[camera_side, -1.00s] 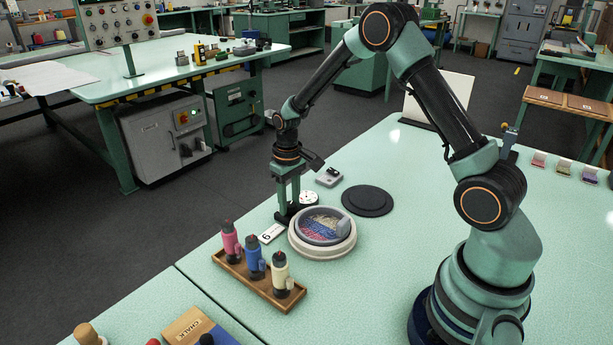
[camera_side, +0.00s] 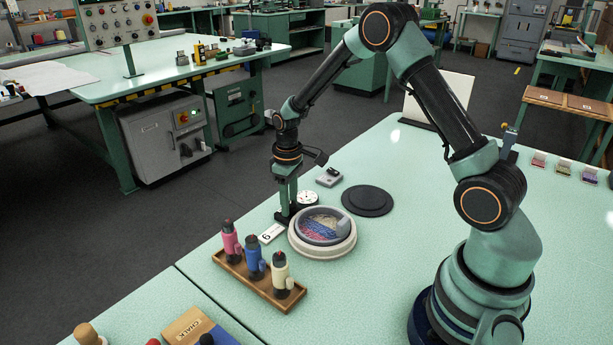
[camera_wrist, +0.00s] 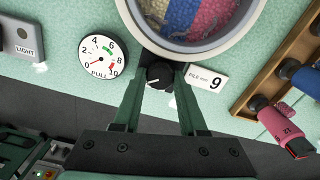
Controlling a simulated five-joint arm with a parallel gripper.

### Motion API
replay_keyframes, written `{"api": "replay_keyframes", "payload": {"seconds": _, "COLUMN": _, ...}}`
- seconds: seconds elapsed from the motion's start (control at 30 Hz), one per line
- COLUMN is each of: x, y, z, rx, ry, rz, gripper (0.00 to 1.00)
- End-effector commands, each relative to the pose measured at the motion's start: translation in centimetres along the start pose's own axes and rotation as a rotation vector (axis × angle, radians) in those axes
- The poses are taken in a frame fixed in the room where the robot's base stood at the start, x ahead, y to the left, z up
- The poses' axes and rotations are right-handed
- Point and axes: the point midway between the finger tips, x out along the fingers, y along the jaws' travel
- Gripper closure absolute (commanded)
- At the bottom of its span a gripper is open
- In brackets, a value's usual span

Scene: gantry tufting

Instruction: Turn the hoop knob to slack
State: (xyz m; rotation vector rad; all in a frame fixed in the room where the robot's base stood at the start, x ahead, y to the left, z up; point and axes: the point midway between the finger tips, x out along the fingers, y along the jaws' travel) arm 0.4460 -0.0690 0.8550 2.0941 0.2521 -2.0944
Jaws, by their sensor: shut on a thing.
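The hoop (camera_side: 335,247), a round ring on a pale base, stands on the green table with pink, yellow and blue tufted cloth inside. Its near part fills the top of the wrist view (camera_wrist: 150,42). The black hoop knob (camera_wrist: 158,74) with a white pointer line sits at the hoop's edge. My gripper (camera_wrist: 159,85) is shut on the knob, a finger on each side.
A "PILE mm 9" plate (camera_wrist: 203,78) lies close to the right finger. A grey LIGHT switch box (camera_side: 329,177) and black discs (camera_side: 367,200) stand behind. The table right of the hoop is clear.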

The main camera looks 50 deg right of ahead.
Motion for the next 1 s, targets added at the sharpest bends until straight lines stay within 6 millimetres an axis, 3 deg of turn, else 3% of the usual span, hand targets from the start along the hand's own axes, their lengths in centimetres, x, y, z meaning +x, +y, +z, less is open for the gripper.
{"api": "replay_keyframes", "payload": {"seconds": 0.07, "x": -0.1, "y": 0.0, "z": 0.0, "rx": -0.001, "ry": -0.001, "rz": 0.0, "gripper": 1.0}}
{"api": "replay_keyframes", "payload": {"seconds": 0.1, "x": -0.1, "y": 0.0, "z": 0.0, "rx": -0.001, "ry": -0.001, "rz": -0.001, "gripper": 0.43}}
{"api": "replay_keyframes", "payload": {"seconds": 0.13, "x": -0.1, "y": 0.0, "z": 0.0, "rx": -0.001, "ry": -0.001, "rz": 0.0, "gripper": 0.32}}
{"api": "replay_keyframes", "payload": {"seconds": 0.17, "x": -0.1, "y": 0.0, "z": 0.0, "rx": -0.001, "ry": -0.001, "rz": 0.0, "gripper": 0.29}}
{"api": "replay_keyframes", "payload": {"seconds": 0.57, "x": -0.7, "y": 0.0, "z": -0.1, "rx": 0.0, "ry": 0.001, "rz": 0.001, "gripper": 0.29}}
{"api": "replay_keyframes", "payload": {"seconds": 1.0, "x": -8.8, "y": 0.0, "z": -0.1, "rx": 0.0, "ry": 0.004, "rz": 0.002, "gripper": 0.29}}
